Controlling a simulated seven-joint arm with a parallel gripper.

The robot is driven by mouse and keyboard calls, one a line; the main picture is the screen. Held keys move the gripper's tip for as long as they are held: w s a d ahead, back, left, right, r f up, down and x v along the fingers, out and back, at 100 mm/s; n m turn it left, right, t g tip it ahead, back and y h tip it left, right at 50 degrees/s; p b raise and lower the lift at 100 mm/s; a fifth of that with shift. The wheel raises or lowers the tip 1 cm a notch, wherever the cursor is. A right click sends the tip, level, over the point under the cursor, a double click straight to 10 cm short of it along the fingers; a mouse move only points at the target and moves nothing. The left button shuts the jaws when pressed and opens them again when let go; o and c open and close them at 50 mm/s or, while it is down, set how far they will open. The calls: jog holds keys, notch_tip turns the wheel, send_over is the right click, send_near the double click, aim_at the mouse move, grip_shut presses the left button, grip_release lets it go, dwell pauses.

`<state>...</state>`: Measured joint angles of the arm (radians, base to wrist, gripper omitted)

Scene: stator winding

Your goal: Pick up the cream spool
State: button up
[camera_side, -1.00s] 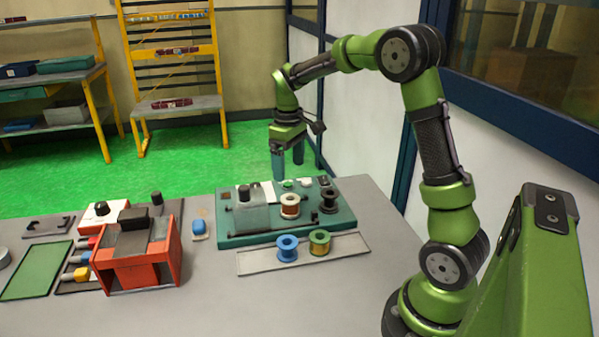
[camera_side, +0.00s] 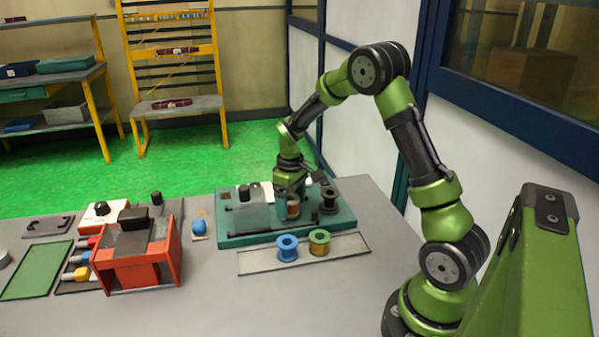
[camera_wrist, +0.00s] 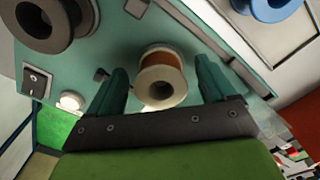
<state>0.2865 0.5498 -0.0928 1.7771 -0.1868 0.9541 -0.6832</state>
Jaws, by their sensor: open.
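The cream spool (camera_wrist: 161,84), wound with copper-brown wire, stands on the teal machine base (camera_side: 252,238). In the side view the cream spool (camera_side: 293,210) is partly hidden by my gripper. My gripper (camera_side: 291,207) is lowered over the spool, with its teal fingers around it. In the wrist view my gripper (camera_wrist: 163,88) is open, with one finger on each side of the spool. Gaps show between the spool and both fingers, so it is not gripped.
A black spool (camera_side: 328,200) stands on the base close to the right of my gripper. A blue spool (camera_side: 287,249) and a green spool (camera_side: 319,242) stand on a pale tray (camera_side: 357,248) in front. An orange-red fixture (camera_side: 160,262) stands to the left.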

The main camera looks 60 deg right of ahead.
jog(key=shift+c, duration=0.5)
jog(key=c, duration=1.1)
jog(key=shift+r, duration=0.15)
